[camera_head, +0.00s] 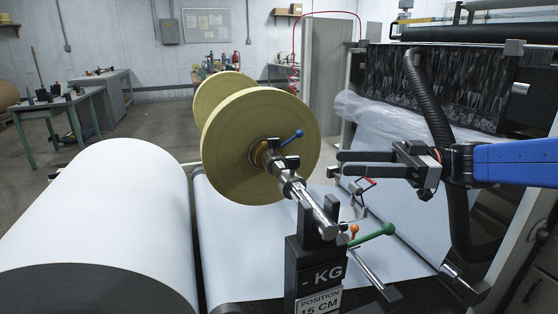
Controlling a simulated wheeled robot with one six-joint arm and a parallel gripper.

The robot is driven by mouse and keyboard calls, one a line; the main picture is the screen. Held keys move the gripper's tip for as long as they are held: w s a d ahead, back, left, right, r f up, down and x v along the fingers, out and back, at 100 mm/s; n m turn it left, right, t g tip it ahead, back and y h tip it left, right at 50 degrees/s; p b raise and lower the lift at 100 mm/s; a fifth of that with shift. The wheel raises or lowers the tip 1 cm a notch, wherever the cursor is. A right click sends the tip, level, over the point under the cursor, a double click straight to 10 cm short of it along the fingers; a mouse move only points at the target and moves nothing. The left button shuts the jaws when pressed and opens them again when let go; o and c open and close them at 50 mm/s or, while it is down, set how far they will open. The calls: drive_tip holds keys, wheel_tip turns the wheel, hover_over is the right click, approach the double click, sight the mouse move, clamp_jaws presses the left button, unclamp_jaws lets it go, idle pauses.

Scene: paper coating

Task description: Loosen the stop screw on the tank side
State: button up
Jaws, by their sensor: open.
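A shaft (313,206) runs through a yellowish round-flanged spool (255,150). A blue-knobbed lever (292,138) stands out from the collar (267,158) beside the near flange. I cannot tell for sure which part is the stop screw on the tank side. My gripper (341,162) is open and empty, pointing left. In the picture it is right of the flange and the blue knob, apart from both. A green-handled lever (376,235) and a small orange knob (354,231) sit at the shaft's near end, below my gripper.
A black stand (304,268) marked KG and POSITION 15 CM holds the shaft's near end. A large white paper roll (110,215) lies at left. A red-ended part (369,183) is just under my gripper. A black corrugated hose (428,100) hangs by my blue arm. A machine stands at right.

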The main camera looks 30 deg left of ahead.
sight(292, 165)
drive_tip(key=x, duration=1.6)
drive_tip(key=shift+s+a, duration=0.1)
drive_tip(key=c, duration=1)
